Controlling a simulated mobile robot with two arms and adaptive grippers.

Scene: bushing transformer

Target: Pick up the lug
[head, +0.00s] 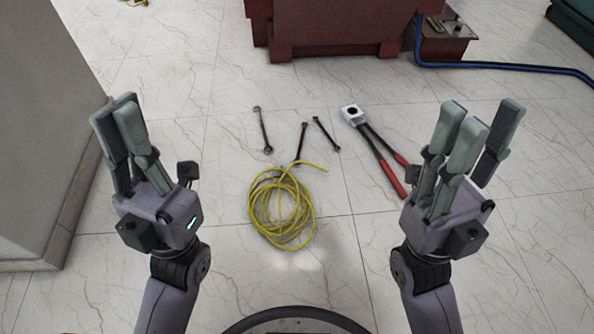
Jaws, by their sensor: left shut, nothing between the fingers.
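I cannot make out the lug for certain. Small items (435,24) lie on top of a low red box at the upper right, too small to identify. My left gripper (118,106) is raised at the left with its fingers together, and it holds nothing. My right gripper (481,115) is raised at the right with its fingers spread apart and nothing between them. Both grippers are above the floor and apart from the objects on it.
A coiled yellow cable (255,212) lies on the tiled floor. Behind it are several wrenches (264,132) and a red-handled crimping tool (379,151). A large dark red base (330,27) stands at the back, with a blue hose (500,66) at right. A grey block (40,130) stands left.

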